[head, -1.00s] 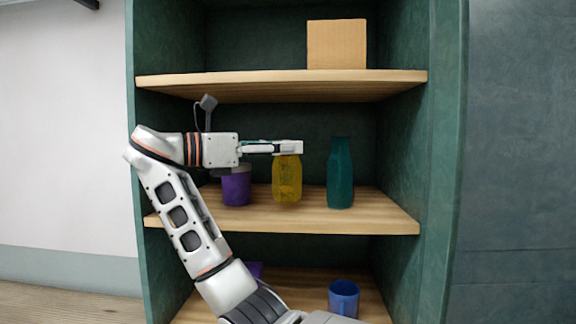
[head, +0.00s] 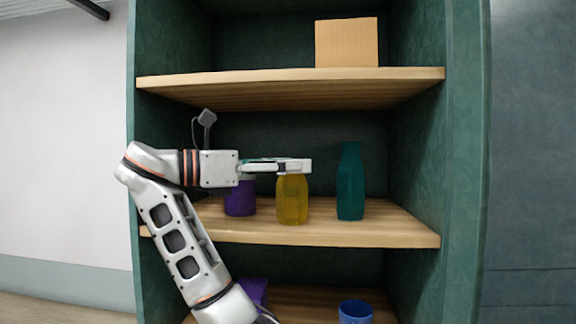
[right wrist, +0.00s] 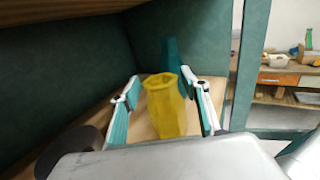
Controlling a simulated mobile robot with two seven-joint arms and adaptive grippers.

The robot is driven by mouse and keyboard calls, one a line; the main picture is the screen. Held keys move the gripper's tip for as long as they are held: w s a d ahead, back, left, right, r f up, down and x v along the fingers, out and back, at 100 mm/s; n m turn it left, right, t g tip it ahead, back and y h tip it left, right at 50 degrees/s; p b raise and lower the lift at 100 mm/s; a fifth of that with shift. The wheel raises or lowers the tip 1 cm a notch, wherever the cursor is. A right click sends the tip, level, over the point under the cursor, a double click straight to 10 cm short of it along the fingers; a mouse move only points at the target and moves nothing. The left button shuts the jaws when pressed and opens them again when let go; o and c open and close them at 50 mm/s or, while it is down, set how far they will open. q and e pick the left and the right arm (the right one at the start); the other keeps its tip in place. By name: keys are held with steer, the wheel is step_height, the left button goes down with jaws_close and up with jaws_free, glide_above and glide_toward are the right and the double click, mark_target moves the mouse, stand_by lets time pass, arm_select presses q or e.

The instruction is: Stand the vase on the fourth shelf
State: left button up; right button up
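The yellow faceted vase (head: 293,202) stands upright on the middle shelf (head: 300,235) in view, between a purple cup and a teal bottle. My right gripper (head: 297,166) reaches in from the left, level with the vase's top, and hides its rim in the head view. In the right wrist view the vase (right wrist: 166,108) is between the two fingers of my right gripper (right wrist: 161,78). A strip of shelf shows between the left finger and the vase, so the gripper looks open around it. My left gripper is not in view.
The purple cup (head: 240,198) is partly behind my gripper, and the teal bottle (head: 350,182) stands to the vase's right. A cardboard box (head: 346,43) is on the shelf above. A purple object (head: 253,291) and a blue mug (head: 355,312) are on the shelf below.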

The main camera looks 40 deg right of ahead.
steer(key=shift+r, duration=0.1)
steer(key=shift+a, duration=0.2)
steer(key=v, duration=1.1)
steer(key=shift+w+a+b, duration=0.15)
steer(key=shift+a+b, duration=0.15)
